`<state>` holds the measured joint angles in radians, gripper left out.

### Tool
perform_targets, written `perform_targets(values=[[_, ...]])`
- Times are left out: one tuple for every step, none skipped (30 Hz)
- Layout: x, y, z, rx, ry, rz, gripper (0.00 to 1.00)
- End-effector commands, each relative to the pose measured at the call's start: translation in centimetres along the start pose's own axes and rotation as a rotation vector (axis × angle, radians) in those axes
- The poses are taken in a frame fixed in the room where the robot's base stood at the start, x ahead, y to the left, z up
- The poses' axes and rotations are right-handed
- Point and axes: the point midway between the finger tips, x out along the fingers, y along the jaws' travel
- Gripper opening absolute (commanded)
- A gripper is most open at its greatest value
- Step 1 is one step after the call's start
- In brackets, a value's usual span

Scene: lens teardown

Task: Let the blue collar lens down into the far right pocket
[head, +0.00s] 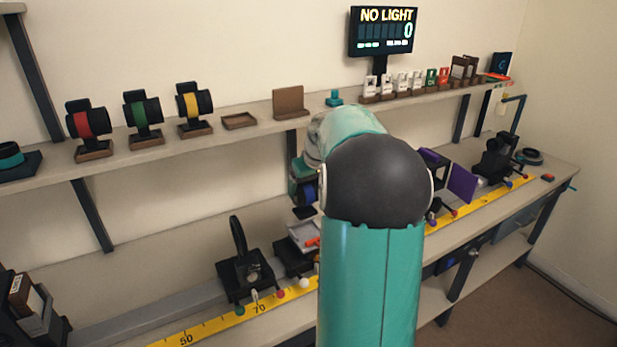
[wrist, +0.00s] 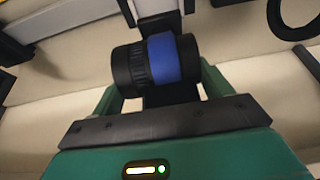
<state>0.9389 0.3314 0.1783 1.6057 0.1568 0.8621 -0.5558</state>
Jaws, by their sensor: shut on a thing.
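The blue collar lens (wrist: 173,60) is a black barrel with a blue band. In the wrist view it lies crosswise between the green fingers of my gripper (wrist: 160,82), which is shut on it. In the head view the blue band (head: 309,191) shows beside my arm, with my gripper (head: 303,186) holding it in the air above the bench. A pale grey tray (head: 301,230) with an orange piece is below it, partly hidden by my arm. I cannot make out the far right pocket in either view.
Lenses with red (head: 90,123), green (head: 143,112) and yellow (head: 191,104) collars stand on the upper shelf. A black holder with an upright ring (head: 243,262) is left of the tray. A yellow ruler (head: 205,330) runs along the bench. My arm hides the middle.

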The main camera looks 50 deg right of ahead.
Motion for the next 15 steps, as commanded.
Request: perform_targets(values=[[0.4,0.0,0.2,0.001,0.0,0.0,0.42],[0.6,0.1,0.3,0.001,0.0,0.0,0.42],[1.0,0.1,0.4,0.001,0.0,0.0,0.42],[1.2,0.1,0.6,0.001,-0.001,0.0,0.42],[1.5,0.0,0.7,0.001,-0.001,0.0,0.42],[1.8,0.0,0.8,0.001,0.0,0.0,0.42],[2.0,0.0,0.9,0.001,0.0,0.0,0.42],[2.2,0.0,0.9,0.0,0.0,0.0,0.42],[2.5,0.0,1.1,0.0,0.0,0.0,0.42],[2.7,0.0,1.1,0.0,0.0,0.0,0.42],[2.9,0.0,1.2,0.0,0.0,0.0,0.42],[3.1,0.0,1.3,-0.001,0.0,0.0,0.42],[3.2,0.0,1.4,-0.001,0.001,0.001,0.42],[3.3,0.0,1.4,-0.001,0.001,0.001,0.42],[3.5,0.0,1.4,0.0,0.002,0.001,0.42]])
